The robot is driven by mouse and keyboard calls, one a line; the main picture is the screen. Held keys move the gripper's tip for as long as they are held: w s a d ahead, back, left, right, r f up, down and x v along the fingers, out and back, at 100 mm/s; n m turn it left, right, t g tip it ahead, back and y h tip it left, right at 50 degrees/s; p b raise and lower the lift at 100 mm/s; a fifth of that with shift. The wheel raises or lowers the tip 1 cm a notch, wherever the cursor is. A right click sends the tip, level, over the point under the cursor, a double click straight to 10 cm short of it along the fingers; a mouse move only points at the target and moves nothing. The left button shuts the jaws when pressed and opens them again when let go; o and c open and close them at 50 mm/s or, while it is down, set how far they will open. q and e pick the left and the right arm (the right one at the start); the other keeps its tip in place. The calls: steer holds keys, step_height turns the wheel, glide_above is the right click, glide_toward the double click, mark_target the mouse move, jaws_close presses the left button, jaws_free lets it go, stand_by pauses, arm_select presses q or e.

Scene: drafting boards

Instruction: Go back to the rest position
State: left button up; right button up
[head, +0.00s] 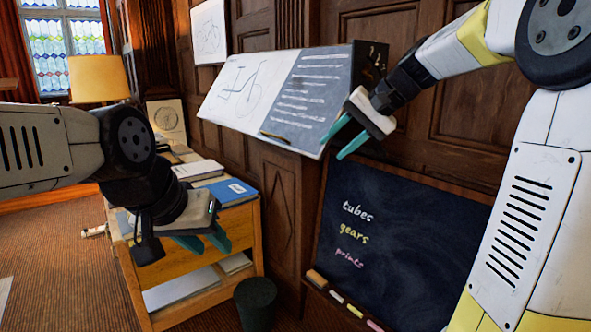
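My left gripper (203,242) is at the left of the head view, in front of the wooden desk, with its teal fingers pointing right and down. Its fingers look a little apart and nothing shows between them. My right gripper (342,142) is raised in front of the right edge of the tilted drafting board (243,88). Its two teal fingers are spread apart and empty. Both arms are held up, one from each side of the view.
A wooden desk (246,215) with a blue folder (229,191) stands behind my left gripper. A dark bin (256,303) is on the floor. A chalkboard (400,245) is below my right gripper. A lamp (98,78) stands at the back left.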

steer(key=s+d+f+n+h, duration=0.1)
steer(key=s+f, duration=0.2)
steer(key=s, duration=0.4)
steer(key=s+d+f+n+t+h, duration=0.1)
steer(key=s+f, duration=0.3)
steer(key=s, duration=0.4)
steer(key=s+d+f+n+h, duration=0.1)
steer(key=s+d+f+h, duration=0.1)
steer(key=s, duration=0.6)
step_height(320, 180, down, 2)
steer(key=shift+f+n+t+h, duration=0.1)
steer(key=shift+n+t+h, duration=0.2)
steer(key=shift+h, duration=0.2)
